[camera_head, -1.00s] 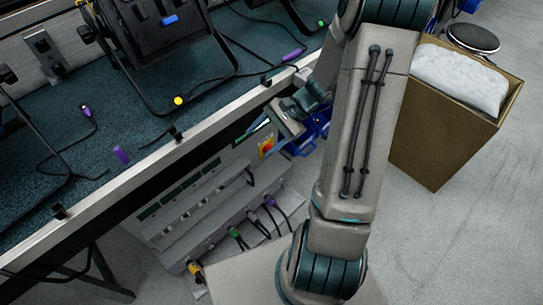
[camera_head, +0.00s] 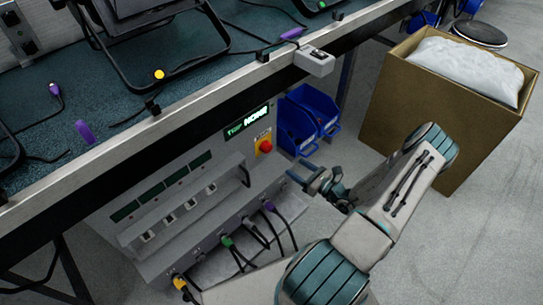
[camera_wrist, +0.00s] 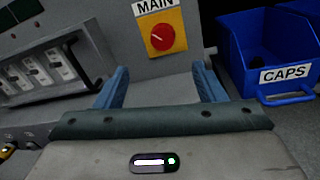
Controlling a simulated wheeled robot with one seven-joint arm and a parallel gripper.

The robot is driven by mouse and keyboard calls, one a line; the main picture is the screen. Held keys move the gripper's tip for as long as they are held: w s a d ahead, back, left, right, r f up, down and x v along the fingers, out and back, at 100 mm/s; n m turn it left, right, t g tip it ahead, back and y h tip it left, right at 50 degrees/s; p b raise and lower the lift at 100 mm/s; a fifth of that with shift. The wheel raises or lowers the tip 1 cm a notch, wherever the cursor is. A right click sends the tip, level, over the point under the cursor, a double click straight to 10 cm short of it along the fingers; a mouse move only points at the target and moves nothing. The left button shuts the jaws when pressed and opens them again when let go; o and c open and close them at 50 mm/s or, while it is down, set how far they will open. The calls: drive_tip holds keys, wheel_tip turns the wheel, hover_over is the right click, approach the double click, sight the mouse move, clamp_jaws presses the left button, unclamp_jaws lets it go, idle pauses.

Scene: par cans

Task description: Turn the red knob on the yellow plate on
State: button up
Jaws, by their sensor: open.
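The red knob (camera_head: 265,146) sits on the yellow plate (camera_head: 261,136) on the front of a grey power panel under the bench. In the wrist view the red knob (camera_wrist: 162,37) shows a pale line on its face, and the yellow plate (camera_wrist: 160,14) carries a "MAIN" label above it. My gripper (camera_head: 296,172) is in front of the panel, below and right of the knob, apart from it. In the wrist view my gripper (camera_wrist: 162,84) has its two blue fingers spread with nothing between them, the knob beyond and above them.
Blue bins (camera_head: 305,120) stand right of the panel, one labelled "CAPS" (camera_wrist: 285,74). Switches (camera_head: 170,218) and plugged cables line the panel's lower left. The bench edge (camera_head: 200,130) overhangs the panel. A cardboard box (camera_head: 400,100) stands on the right.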

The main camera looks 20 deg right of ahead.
sight(269, 150)
drive_tip(key=b+x, duration=0.1)
drive_tip(key=x, duration=0.3)
drive_tip(key=b+x, duration=0.1)
drive_tip(key=x, duration=0.3)
drive_tip(key=b+x, duration=0.1)
drive_tip(key=x, duration=0.3)
drive_tip(key=shift+w+d+f+b, duration=0.15)
drive_tip(key=shift+f+b, duration=0.25)
drive_tip(key=shift+x, duration=0.8)
drive_tip(key=shift+r, duration=0.15)
drive_tip(key=shift+c, duration=0.3)
drive_tip(key=c, duration=0.9)
